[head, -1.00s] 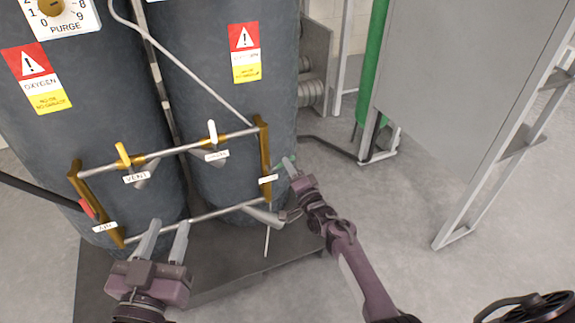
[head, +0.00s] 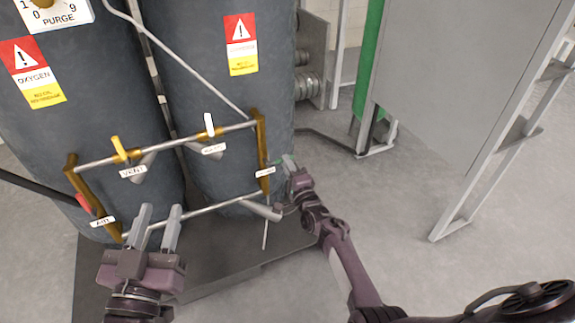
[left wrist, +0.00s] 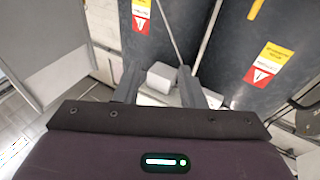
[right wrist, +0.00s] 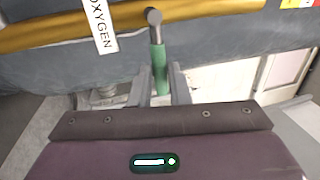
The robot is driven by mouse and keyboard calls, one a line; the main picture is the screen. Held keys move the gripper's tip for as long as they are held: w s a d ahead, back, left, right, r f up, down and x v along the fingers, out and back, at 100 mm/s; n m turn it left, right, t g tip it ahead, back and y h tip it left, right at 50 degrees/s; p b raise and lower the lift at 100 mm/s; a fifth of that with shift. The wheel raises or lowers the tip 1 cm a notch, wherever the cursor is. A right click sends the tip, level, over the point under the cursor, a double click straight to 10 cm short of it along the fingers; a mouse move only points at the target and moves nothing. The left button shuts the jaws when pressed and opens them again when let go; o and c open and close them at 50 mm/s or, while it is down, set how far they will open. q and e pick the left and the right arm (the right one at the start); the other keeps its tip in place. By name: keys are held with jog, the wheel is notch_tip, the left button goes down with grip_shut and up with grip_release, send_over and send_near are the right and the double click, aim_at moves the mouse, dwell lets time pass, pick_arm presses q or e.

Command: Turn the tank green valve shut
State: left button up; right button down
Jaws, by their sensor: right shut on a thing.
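The green valve handle (head: 288,160) is at the right end of the pipe frame, beside the oxygen label (head: 265,172). In the right wrist view, the green handle (right wrist: 159,68) stands upright between the two fingers, with a grey round end on top. My right gripper (head: 289,168) is shut on this handle; in the head view its fingers partly cover it. My left gripper (head: 160,213) is open and empty in front of the lower pipe, left of the valve. It also shows open in the left wrist view (left wrist: 158,75).
Two dark grey tanks (head: 225,100) stand behind the pipe frame. A yellow vent handle (head: 119,148), a white handle (head: 209,124) and a red handle (head: 83,202) are on the frame. A grey cabinet (head: 460,80) stands at right.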

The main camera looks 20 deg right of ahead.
jog(key=shift+f, duration=0.1)
pick_arm(q)
jog(key=shift+f, duration=0.1)
pick_arm(e)
jog(key=c, duration=1.4)
grip_release()
jog(key=shift+o, duration=0.2)
